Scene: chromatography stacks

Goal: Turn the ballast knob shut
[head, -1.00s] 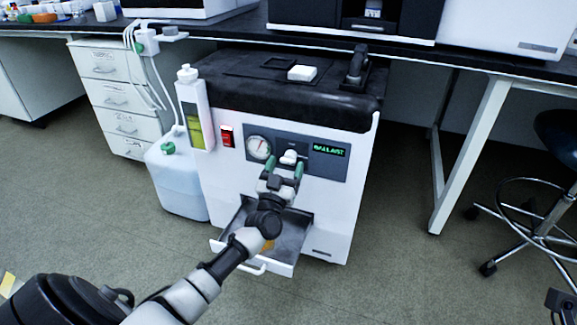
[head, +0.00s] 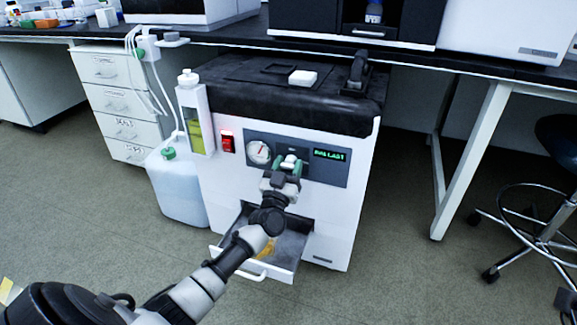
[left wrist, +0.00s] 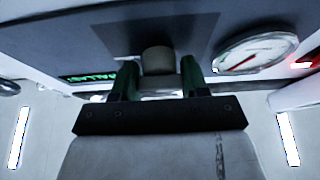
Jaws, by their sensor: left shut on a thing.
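The ballast knob (head: 290,159) is a small pale knob on the dark front panel of the white pump unit, between the round gauge (head: 259,153) and the green lit BALLAST display (head: 329,155). My left gripper (head: 289,166) is at the panel with its green fingers on either side of the knob, shut on it. In the left wrist view the knob (left wrist: 157,61) sits between the two fingertips, close to the panel. The knob's pointer or mark cannot be made out. My right gripper is not in view.
An open tray (head: 290,262) with a yellowish patch sticks out under my left wrist. A red lit switch (head: 228,142) is left of the gauge. A white jug (head: 173,187) with tubing stands left of the unit. A stool (head: 545,235) is far right; the floor before the unit is clear.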

